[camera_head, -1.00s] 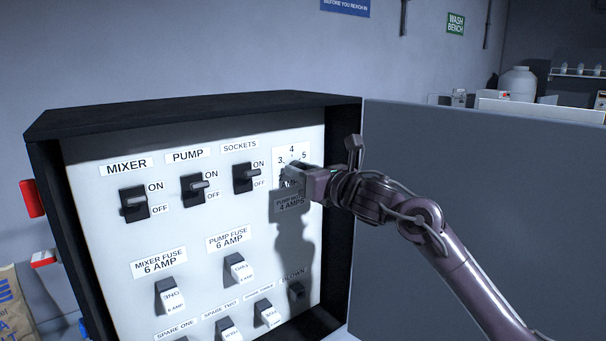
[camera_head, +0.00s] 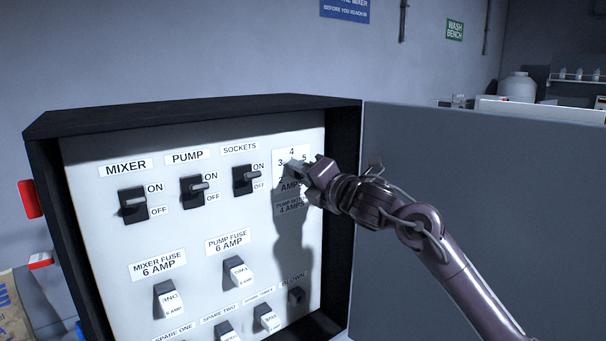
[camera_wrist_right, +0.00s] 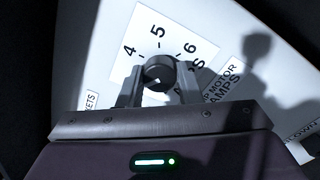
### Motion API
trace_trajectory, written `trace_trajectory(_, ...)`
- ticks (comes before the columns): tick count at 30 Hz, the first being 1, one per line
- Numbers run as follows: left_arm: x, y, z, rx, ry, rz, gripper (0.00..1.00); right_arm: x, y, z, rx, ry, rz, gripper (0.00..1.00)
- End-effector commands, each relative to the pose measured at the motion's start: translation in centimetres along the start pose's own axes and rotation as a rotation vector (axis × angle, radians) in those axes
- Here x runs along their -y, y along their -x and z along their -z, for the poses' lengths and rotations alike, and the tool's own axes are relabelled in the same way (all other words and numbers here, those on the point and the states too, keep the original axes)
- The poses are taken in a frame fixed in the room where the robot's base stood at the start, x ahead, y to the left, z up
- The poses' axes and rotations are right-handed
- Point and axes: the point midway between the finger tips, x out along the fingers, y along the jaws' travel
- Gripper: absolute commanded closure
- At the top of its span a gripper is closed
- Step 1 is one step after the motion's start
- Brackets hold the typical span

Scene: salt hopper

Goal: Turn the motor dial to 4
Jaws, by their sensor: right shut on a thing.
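The motor dial is a round black knob (camera_wrist_right: 158,74) on a white number plate (camera_head: 291,153) at the panel's upper right. The wrist view shows 4, 5 and 6 around the knob, with the plate tilted. My right gripper (camera_wrist_right: 159,80) is shut on the knob, one finger on each side. In the head view my right gripper (camera_head: 300,172) covers most of the knob. I cannot tell surely which number the knob points to. A label below, PUMP MOTOR 4 AMPS (camera_head: 290,207), is partly in shadow. My left gripper is not in view.
MIXER (camera_head: 133,203), PUMP (camera_head: 197,190) and SOCKETS (camera_head: 246,179) switches stand left of the dial. Fuses, such as the pump fuse (camera_head: 238,270), sit below. The box's black frame (camera_head: 346,170) and open grey door (camera_head: 460,220) lie close on the right.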

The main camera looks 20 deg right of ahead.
Motion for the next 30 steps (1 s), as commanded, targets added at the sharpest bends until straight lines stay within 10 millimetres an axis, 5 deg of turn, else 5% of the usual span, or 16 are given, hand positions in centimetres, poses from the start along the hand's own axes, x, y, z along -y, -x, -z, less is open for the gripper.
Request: trace_trajectory(30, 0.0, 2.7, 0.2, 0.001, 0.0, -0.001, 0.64, -0.1, 0.0, 0.0, 0.023, -0.844, 0.004, 0.91)
